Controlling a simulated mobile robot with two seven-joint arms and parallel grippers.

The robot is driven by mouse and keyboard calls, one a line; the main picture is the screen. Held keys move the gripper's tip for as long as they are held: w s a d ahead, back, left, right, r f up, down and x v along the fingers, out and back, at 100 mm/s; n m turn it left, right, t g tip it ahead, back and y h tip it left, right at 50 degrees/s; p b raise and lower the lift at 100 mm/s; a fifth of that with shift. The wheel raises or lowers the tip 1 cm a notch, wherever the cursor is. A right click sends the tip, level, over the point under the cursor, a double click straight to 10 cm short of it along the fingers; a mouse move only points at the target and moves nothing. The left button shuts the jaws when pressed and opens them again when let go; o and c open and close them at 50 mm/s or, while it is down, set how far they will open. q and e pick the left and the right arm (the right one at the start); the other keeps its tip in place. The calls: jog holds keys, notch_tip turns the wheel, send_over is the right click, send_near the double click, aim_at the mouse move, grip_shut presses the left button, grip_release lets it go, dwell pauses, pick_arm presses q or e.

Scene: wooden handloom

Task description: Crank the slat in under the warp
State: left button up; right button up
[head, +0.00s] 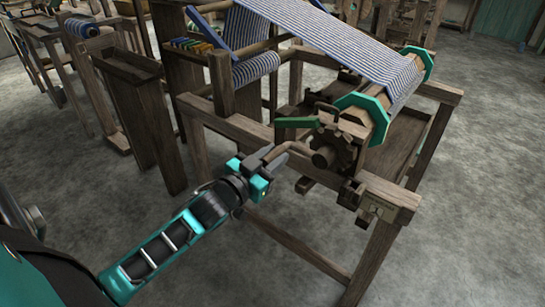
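The loom's warp (325,38) is a blue and white striped sheet running down to a beam at the right. The beam has green octagonal end flanges (364,115). A dark toothed wheel (335,148) sits at its near end, with a bent crank handle (298,147) reaching left. My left gripper (279,153) is at the handle's outer end, its fingers on either side of it. I cannot tell whether they are closed on it. I cannot make out a separate slat. My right gripper is not in view.
A green lever (297,122) sits just above the crank. The wooden loom frame (237,127) surrounds the wheel, with a post (380,262) at the near right. A dark wooden stand (145,120) is at the left. The grey floor (480,180) at the right is clear.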

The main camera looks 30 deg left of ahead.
pick_arm(q)
grip_shut()
jog(key=shift+r, duration=0.25)
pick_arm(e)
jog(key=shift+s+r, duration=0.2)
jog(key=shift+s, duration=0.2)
